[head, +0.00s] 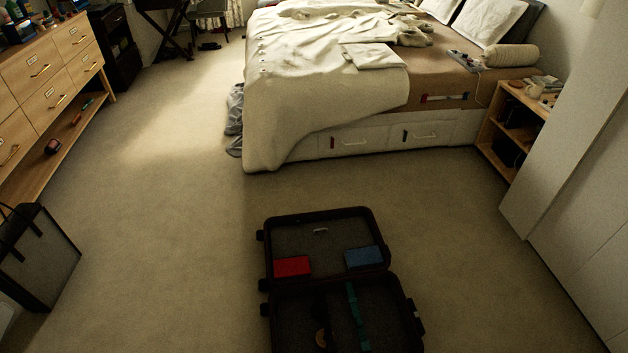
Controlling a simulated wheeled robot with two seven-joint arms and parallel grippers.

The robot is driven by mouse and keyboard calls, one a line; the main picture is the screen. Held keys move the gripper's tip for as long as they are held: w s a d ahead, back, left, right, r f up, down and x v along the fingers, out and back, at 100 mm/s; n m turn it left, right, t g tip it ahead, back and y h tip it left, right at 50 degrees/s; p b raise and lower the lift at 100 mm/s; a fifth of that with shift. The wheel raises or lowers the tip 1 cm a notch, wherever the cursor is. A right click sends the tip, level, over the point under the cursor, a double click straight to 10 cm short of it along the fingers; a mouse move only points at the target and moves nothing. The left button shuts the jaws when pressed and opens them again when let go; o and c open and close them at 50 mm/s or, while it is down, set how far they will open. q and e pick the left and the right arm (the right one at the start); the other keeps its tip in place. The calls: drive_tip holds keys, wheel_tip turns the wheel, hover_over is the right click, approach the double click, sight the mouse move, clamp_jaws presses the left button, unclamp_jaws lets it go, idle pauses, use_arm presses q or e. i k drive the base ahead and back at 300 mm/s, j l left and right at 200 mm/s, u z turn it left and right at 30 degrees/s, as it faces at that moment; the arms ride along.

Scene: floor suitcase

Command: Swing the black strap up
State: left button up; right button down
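An open black suitcase (265,262) lies on the carpet in the lower middle of the head view. Its far half holds a red box (292,266) at the left and a blue box (363,257) at the right. Its near half, cut off by the bottom edge, holds a teal strap (357,318) lying lengthwise. A dark band left of it looks like the black strap (325,312), hard to tell from the dark lining. A small tan curved piece (320,339) shows beside it. Neither of my grippers is in view.
A bed (330,110) with drawers stands beyond the suitcase. A wooden dresser (50,82) and a dark bag (40,262) are at the left. A nightstand (492,142) and white cabinet (580,190) are at the right. Carpet on both sides of the suitcase is clear.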

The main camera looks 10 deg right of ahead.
sight(323, 304)
drive_tip(key=k+z, duration=0.4)
drive_tip(key=k, duration=0.45)
